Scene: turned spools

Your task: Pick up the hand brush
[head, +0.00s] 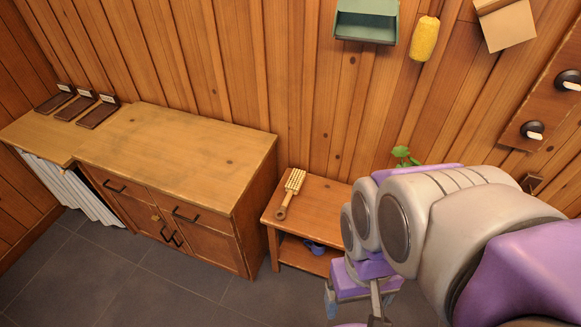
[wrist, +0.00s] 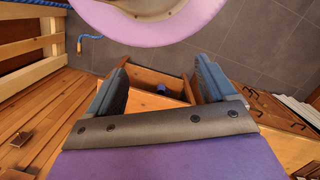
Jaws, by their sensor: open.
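The hand brush (head: 294,184) has a wooden handle and a pale bristled head. It lies on top of the low wooden side table (head: 323,195), near its left end, in the head view. My gripper (wrist: 160,68) is open in the wrist view, with its two blue-grey fingers spread apart and nothing seen between them but the background. In the head view my arm covers the right part of the table, and the gripper is right of and apart from the brush. I cannot make out the brush in the wrist view.
A blue mug (head: 314,247) sits on the table's lower shelf. A wooden cabinet (head: 190,155) stands to the left. A green plant (head: 404,156) shows behind my arm. A green wall bin (head: 366,27) and a yellow roll (head: 424,40) are on the wall. Grey floor in front is clear.

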